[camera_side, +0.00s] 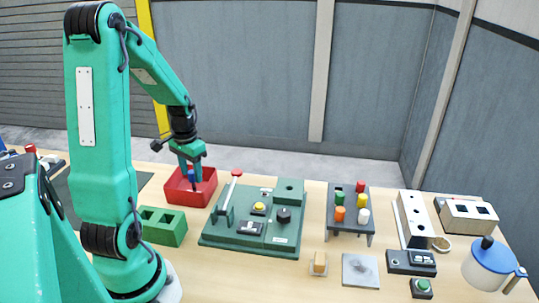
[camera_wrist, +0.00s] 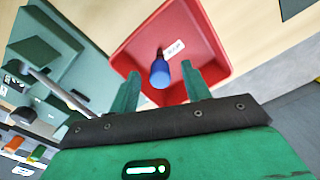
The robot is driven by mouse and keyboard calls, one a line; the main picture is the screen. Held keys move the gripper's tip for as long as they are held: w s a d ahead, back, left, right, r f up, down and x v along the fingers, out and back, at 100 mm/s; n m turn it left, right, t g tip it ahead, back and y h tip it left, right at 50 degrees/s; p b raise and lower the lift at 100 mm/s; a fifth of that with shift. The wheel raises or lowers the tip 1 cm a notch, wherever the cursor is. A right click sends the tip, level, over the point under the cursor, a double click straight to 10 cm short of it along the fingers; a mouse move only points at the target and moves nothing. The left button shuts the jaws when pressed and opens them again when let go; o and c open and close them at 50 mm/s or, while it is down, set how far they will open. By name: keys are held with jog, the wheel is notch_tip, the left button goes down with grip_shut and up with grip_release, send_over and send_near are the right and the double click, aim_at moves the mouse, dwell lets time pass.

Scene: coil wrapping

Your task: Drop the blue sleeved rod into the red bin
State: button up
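The blue sleeved rod (camera_wrist: 160,73) shows in the wrist view between my two fingers, with visible gaps on both sides and a dark narrow end pointing away. In the side view its blue part (camera_side: 191,175) is just below my fingers, within the outline of the red bin. My gripper (camera_side: 189,167) is over the red bin (camera_side: 206,192), pointing down, with its fingers spread and not touching the rod. The bin also shows in the wrist view (camera_wrist: 205,50), with a white label inside. I cannot tell whether the rod touches the bin floor.
A green block with square openings (camera_side: 165,227) stands in front of the bin. A green panel with a red-topped lever (camera_side: 250,228) is close to its right. A rack of coloured cylinders (camera_side: 347,213) and a blue-lidded jug (camera_side: 490,262) stand farther right.

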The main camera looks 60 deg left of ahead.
jog(key=shift+r, duration=0.1)
jog(key=shift+r, duration=3.8)
jog(key=shift+d, duration=0.1)
jog(key=shift+w+d+r, duration=0.2)
jog(key=shift+d+r, duration=0.05)
jog(key=shift+d, duration=0.05)
jog(key=s+d+r+m+t, duration=0.1)
jog(key=d+r, duration=0.3)
jog(key=d, duration=0.8)
jog(key=s+d+r+m+t, duration=0.1)
jog(key=d+r+t, duration=0.3)
jog(key=d, duration=0.9)
jog(key=shift+r+m+t, duration=0.3)
jog(key=shift+r+m, duration=0.25)
jog(key=shift+m, duration=0.35)
